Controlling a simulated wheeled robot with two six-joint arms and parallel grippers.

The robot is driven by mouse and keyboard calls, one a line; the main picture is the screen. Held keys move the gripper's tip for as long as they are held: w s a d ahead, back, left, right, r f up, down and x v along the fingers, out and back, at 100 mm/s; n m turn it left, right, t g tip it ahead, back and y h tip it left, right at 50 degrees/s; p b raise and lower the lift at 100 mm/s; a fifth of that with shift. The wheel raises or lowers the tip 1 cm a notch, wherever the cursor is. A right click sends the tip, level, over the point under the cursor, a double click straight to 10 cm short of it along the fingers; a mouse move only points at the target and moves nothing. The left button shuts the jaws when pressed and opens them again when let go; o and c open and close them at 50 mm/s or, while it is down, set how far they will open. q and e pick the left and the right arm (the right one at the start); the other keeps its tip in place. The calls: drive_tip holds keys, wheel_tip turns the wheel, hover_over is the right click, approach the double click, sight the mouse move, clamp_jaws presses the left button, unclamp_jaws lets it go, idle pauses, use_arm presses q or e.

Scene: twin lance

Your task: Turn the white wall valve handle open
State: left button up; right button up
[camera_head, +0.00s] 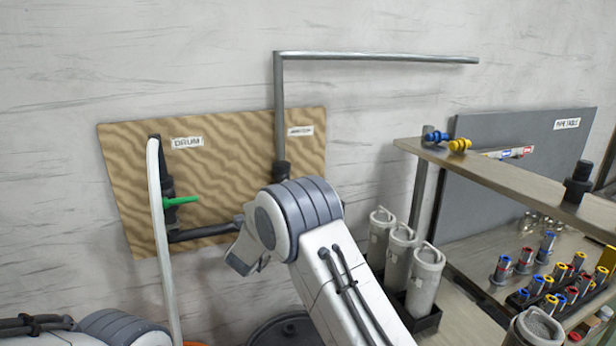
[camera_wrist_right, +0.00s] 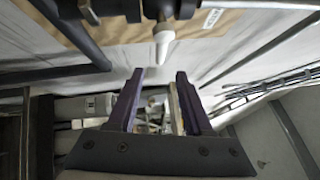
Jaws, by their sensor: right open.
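The white valve handle (camera_wrist_right: 164,46) shows in the right wrist view, hanging from a dark valve body (camera_wrist_right: 155,9) on the wall piping. My right gripper (camera_wrist_right: 160,77) is open, its two dark purple fingers apart with nothing gripped between them. The handle's tip lies just ahead of the gap between the fingertips, not clearly touching either. In the head view my right arm's wrist hides the white handle and the gripper. A green handle (camera_head: 181,202) sits on the pipe under the DRUM label. My left gripper is out of view; only part of my left arm shows at the lower left.
A tan wavy board (camera_head: 225,135) backs the piping. A metal pipe (camera_head: 279,110) rises above my right wrist and bends right. A white hose (camera_head: 160,240) hangs at left. Grey canisters (camera_head: 400,245) and a shelf (camera_head: 490,172) with small coloured parts stand at right.

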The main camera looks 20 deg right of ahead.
drive_tip(key=p+x, duration=0.5)
drive_tip(key=x, duration=0.4)
drive_tip(key=shift+w+d+r, duration=0.1)
drive_tip(key=shift+w+d, duration=0.15)
drive_tip(key=shift+w, duration=0.05)
clamp_jaws()
idle(1.0)
